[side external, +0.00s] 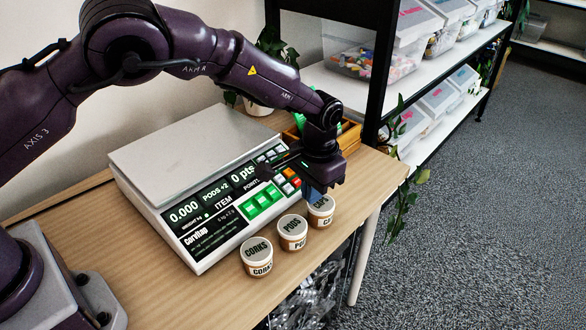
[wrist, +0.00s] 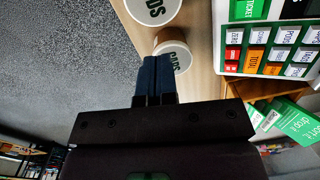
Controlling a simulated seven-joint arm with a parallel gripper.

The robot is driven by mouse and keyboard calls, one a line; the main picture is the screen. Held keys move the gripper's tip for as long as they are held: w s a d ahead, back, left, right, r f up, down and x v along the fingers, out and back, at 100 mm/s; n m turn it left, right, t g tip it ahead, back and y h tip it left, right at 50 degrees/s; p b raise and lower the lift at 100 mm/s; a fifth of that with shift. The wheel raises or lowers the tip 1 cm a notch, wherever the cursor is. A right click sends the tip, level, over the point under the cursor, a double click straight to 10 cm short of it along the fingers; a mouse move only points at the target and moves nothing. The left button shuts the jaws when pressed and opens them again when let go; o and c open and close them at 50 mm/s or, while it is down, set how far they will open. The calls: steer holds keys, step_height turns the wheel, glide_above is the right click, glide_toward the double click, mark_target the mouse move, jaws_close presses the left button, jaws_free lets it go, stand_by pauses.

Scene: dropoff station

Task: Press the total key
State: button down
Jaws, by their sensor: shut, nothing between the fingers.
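The total key is an orange key on the scale's keypad; it shows in the wrist view (wrist: 254,60) with its label partly readable, and in the side external view (side external: 289,173). It sits among white, red and green keys. My gripper (side external: 314,194) is shut and empty, with dark blue fingers together. In the side external view it hangs just right of the keypad, by the CAPS tub. In the wrist view the fingertips (wrist: 155,62) overlap that tub, and the keypad lies to their right. Whether the fingers touch the tub cannot be told.
The scale (side external: 170,160) stands on a wooden table (side external: 160,290). The CORKS tub (side external: 257,257), PODS tub (side external: 292,233) and CAPS tub (side external: 321,211) line its front edge. A wooden box (side external: 349,137) with green cards is behind my gripper. Shelves with bins (side external: 375,62) stand behind.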

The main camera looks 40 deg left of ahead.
steer(key=w+a+r+n+t, duration=0.2)
steer(key=w+a+n+t, duration=0.1)
steer(key=n, duration=0.8)
steer(key=w+a+r+n+t, duration=0.3)
steer(key=w+n+t, duration=0.1)
steer(key=n, duration=0.7)
steer(key=shift+w+a+r+t, duration=0.15)
steer(key=shift+a+t, duration=0.25)
steer(key=shift+t, duration=0.4)
glide_above(296, 177)
steer(key=shift+d+f, duration=0.2)
steer(key=shift+f, duration=1.85)
steer(key=shift+d+f, duration=0.15)
steer(key=shift+f, duration=1.85)
steer(key=shift+a+f, duration=0.1)
steer(key=shift+a+f, duration=0.1)
steer(key=shift+f, duration=0.2)
steer(key=shift+a+f, duration=0.2)
steer(key=shift+f, duration=0.15)
steer(key=shift+r, duration=0.1)
steer(key=shift+d+r, duration=0.35)
steer(key=shift+r, duration=0.3)
